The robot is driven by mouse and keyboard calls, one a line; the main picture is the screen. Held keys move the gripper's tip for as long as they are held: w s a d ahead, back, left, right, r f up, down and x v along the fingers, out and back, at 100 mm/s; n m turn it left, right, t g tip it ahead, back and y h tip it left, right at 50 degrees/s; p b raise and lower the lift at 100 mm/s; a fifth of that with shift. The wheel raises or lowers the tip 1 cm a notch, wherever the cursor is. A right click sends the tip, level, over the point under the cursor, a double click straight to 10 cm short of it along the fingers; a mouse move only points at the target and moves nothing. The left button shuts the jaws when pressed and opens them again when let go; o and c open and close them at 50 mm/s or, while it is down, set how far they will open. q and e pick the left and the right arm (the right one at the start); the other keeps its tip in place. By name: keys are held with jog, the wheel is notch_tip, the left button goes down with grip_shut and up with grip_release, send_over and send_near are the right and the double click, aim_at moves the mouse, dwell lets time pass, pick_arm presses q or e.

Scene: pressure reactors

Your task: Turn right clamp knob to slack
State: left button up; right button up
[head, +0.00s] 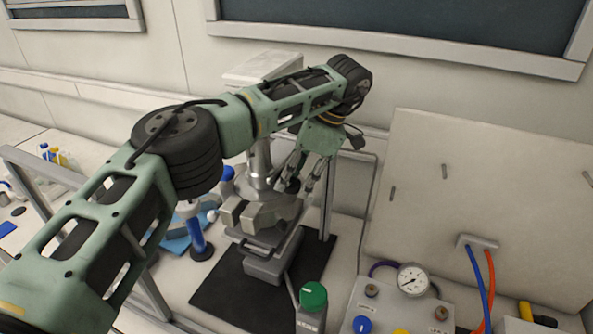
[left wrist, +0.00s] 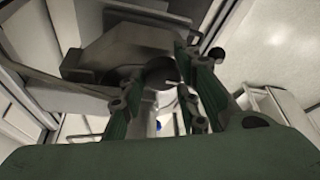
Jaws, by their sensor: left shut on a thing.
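The pressure reactor (head: 262,165) is a grey metal vessel on a stand, with a block-shaped clamp (head: 262,214) around its lower part. My left gripper (head: 300,182) reaches down on the right side of the reactor, its fingers closed at the clamp's right side. A small dark knob (head: 291,187) shows at the fingertips, mostly hidden by them. In the left wrist view my left gripper (left wrist: 160,85) has its green fingers on either side of a dark round part (left wrist: 158,73), which looks like the right clamp knob. Its turn angle cannot be told. My right gripper is not in view.
A black mat (head: 218,293) lies under the stand. A green-capped knob (head: 313,296) stands in front. A control box with a pressure gauge (head: 412,279) and a large pale panel (head: 480,190) are on the right. A blue-and-white bottle (head: 196,235) stands left.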

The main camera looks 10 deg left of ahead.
aim_at(293, 179)
pick_arm(q)
jog(key=shift+w+a+r+n+p, duration=0.2)
jog(key=shift+a+r+n+p, duration=0.1)
jog(key=shift+n, duration=0.3)
jog(key=o, duration=0.9)
jog(key=shift+f, duration=0.1)
jog(key=shift+o, duration=0.6)
jog(key=shift+w+f+g, duration=0.1)
jog(key=shift+f+g, duration=0.1)
jog(key=shift+g, duration=0.1)
jog(key=shift+r, duration=0.25)
notch_tip(293, 179, up, 10)
jog(key=shift+f, duration=0.2)
jog(key=shift+a, duration=0.1)
